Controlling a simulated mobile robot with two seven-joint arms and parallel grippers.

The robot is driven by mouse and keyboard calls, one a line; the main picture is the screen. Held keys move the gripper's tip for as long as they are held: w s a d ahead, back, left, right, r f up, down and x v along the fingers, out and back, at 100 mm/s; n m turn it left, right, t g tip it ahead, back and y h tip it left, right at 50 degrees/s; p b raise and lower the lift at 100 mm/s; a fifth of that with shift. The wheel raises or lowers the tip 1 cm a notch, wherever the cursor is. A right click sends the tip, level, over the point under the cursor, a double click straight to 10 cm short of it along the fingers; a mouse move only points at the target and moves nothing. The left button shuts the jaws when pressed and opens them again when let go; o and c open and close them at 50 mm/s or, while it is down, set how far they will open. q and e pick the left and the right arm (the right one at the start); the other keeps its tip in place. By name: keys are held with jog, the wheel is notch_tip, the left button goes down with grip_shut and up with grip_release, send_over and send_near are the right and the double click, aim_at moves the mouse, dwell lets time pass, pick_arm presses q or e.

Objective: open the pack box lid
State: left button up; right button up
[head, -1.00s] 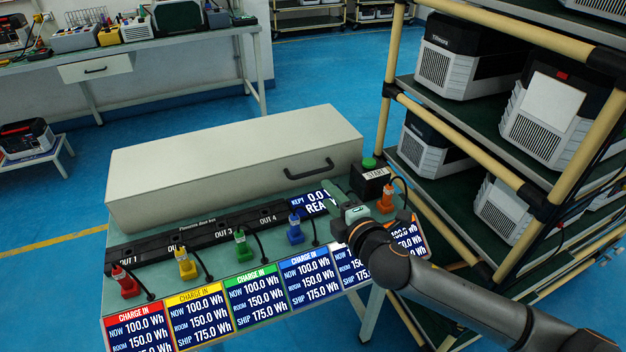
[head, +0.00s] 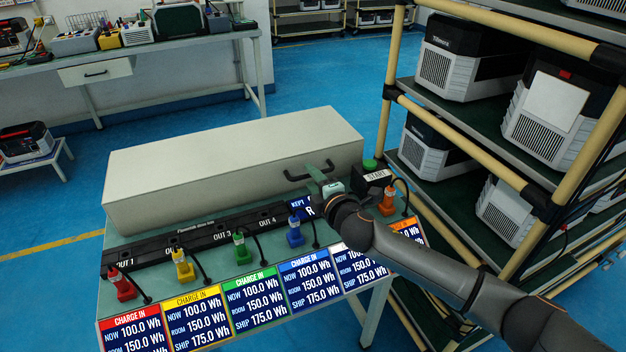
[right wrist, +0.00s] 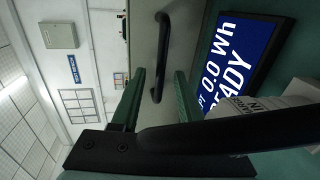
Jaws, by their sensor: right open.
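The pack box (head: 215,160) is a long pale grey box at the back of the green bench, and its lid is shut. Its black bar handle (head: 296,178) is on the front face near the right end; it also shows in the right wrist view (right wrist: 163,50). My right gripper (head: 321,172) is open at the right part of the handle. In the right wrist view its green fingers (right wrist: 160,72) stand apart, with the handle's lower end appearing between them. I cannot tell whether they touch it. My left gripper is not in view.
A black outlet strip (head: 200,236) with coloured plugs runs in front of the box. A START box (head: 373,180) with a green button stands right of the gripper. The display (head: 301,207) is partly hidden by my arm. A rack (head: 450,140) stands close on the right.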

jog(key=shift+c, duration=0.4)
grip_shut()
dwell(0.9)
